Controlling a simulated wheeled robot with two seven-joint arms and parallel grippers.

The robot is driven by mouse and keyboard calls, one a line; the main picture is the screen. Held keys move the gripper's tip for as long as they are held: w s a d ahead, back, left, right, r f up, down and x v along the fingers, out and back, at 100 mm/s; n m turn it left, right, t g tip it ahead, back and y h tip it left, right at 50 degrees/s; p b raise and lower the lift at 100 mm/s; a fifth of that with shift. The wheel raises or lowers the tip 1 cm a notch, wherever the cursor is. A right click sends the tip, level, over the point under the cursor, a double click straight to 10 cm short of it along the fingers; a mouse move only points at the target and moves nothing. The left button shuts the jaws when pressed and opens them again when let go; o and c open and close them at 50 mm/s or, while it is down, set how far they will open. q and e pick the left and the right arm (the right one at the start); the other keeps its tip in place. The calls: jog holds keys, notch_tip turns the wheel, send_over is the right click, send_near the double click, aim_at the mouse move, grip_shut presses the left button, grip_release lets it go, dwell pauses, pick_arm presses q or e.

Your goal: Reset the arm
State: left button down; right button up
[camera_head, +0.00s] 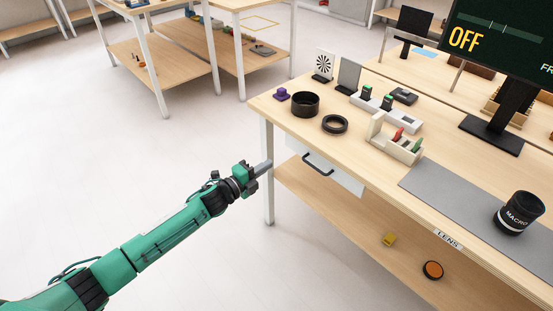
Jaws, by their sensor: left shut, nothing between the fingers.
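My left arm comes in from the lower left, green with black joints. Its gripper (264,167) is shut and empty. It appears beside the near left leg of the wooden table, left of the white drawer (326,166) with its dark handle (318,164). I cannot tell whether the gripper touches the table leg. My right gripper is out of view.
On the table (375,160) stand a black cylinder (305,104), a black ring (335,124), a white rack (396,140), a MACRO lens (518,213) on a grey mat (450,196) and a monitor (505,42). Bare floor (190,150) lies around my arm.

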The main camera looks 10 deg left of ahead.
pick_arm(q)
jog(key=v, duration=0.2)
jog(key=shift+s+a, duration=0.2)
jog(key=shift+s, duration=0.15)
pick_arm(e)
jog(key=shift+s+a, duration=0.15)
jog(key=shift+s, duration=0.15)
